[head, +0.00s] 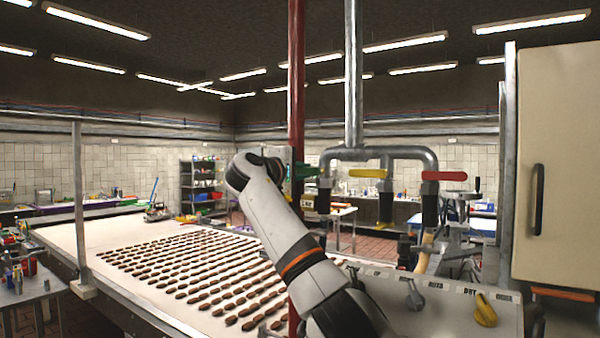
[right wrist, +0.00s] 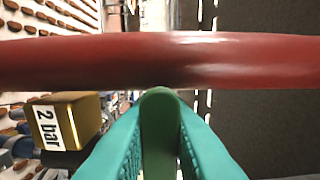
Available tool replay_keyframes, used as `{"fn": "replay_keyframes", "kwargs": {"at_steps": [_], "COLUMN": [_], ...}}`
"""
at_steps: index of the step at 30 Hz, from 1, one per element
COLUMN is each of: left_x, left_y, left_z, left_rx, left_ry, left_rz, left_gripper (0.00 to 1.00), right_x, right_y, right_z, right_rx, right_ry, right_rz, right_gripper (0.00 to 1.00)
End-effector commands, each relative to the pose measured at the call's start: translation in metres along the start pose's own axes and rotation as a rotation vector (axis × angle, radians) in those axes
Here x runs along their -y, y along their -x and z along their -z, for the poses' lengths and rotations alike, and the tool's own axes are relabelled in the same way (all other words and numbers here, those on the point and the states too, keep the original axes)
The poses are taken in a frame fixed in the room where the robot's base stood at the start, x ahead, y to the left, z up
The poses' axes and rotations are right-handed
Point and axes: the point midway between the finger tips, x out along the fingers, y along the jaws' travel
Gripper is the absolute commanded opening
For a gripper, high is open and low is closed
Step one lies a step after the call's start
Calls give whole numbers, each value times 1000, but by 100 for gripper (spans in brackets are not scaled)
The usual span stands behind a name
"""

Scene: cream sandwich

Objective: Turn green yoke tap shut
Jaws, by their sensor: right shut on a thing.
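The green yoke tap handle (head: 309,172) is at the left end of the grey branched pipe, partly hidden by my gripper. In the right wrist view it is a rounded green lever (right wrist: 160,135) between my teal fingers. My right gripper (head: 299,171) is shut on it, one finger on each side, also in the right wrist view (right wrist: 160,110). The black tap body (head: 322,199) hangs below the pipe. A yellow handle (head: 368,173) and a red handle (head: 444,176) lie crosswise on the neighbouring taps. My left gripper is not in view.
A vertical red pipe (head: 296,75) stands close by my gripper and crosses the right wrist view (right wrist: 160,60). A brass block marked "2 bar" (right wrist: 65,120) is at left there. A conveyor (head: 95,238) carries brown pieces; a cream cabinet (head: 560,160) stands at right.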

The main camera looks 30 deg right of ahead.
Motion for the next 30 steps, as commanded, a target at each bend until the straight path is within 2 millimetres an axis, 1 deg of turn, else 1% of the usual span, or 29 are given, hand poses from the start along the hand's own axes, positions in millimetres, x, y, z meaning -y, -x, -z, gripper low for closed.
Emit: {"fn": "replay_keyframes", "kwargs": {"at_steps": [1,3,4,7,15,19,23,27,30], "left_x": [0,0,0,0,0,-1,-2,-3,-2], "left_y": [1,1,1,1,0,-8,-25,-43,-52], "left_z": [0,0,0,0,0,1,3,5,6], "left_rx": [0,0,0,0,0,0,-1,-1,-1], "left_ry": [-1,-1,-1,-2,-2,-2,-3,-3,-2], "left_rz": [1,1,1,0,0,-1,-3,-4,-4], "left_gripper": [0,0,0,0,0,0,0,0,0], "right_x": [6,6,6,6,3,0,-3,-4,-3], "right_y": [-2,-2,-2,-2,0,8,30,60,80], "right_z": [3,3,3,3,2,1,1,2,2], "right_rx": [-1,-1,-1,-1,0,1,3,4,2], "right_ry": [-7,-7,-7,-7,-4,-5,-6,-8,-6], "right_rz": [9,9,10,9,6,6,7,7,6], "right_gripper": [0,0,21,38,38,38,38,38,38]}}
